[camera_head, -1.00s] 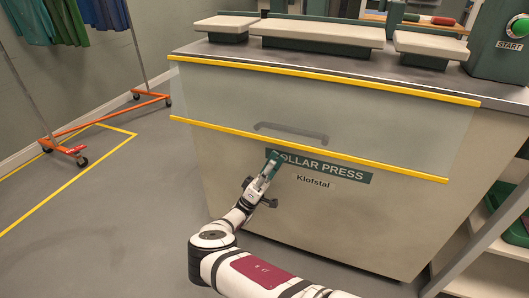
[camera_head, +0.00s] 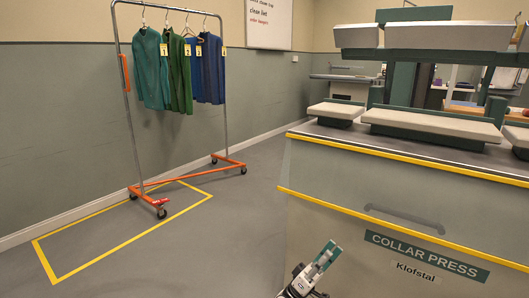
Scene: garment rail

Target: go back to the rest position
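My gripper (camera_head: 325,256) shows at the bottom of the head view, in front of the collar press. Its end has a green and pale part pointing up and to the right. The fingertips are too small to tell whether they are open or shut, or whether the green part is held. Most of my arm is below the picture's edge.
The collar press (camera_head: 335,228) fills the right side, with a yellow-edged clear guard and a handle (camera_head: 404,219). A wheeled garment rail (camera_head: 129,110) with several hanging shirts (camera_head: 150,70) stands at the left by a yellow floor outline (camera_head: 95,262). The floor between is clear.

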